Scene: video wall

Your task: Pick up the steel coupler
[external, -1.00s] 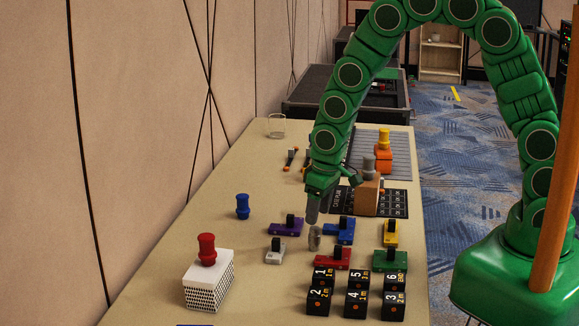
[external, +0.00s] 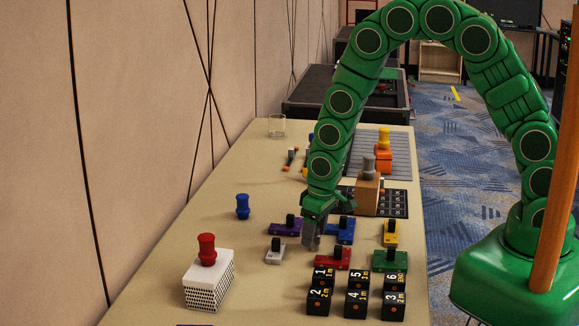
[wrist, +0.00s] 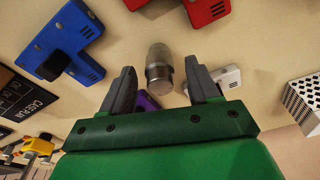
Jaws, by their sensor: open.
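The steel coupler (wrist: 159,68) is a small grey metal cylinder on the table. In the wrist view it lies between the tips of my open gripper (wrist: 160,72), with a gap to each finger. In the external view my gripper (external: 311,238) is low over the table, pointing down at the coupler's place. It covers most or all of the coupler there, so I cannot tell the height left between them.
Close around stand a purple piece (external: 285,229), a blue piece (external: 340,235), a red piece (external: 333,260) and a white piece (external: 275,255). Black numbered cubes (external: 357,299) stand in front. The table's left side (external: 200,223) is mostly clear.

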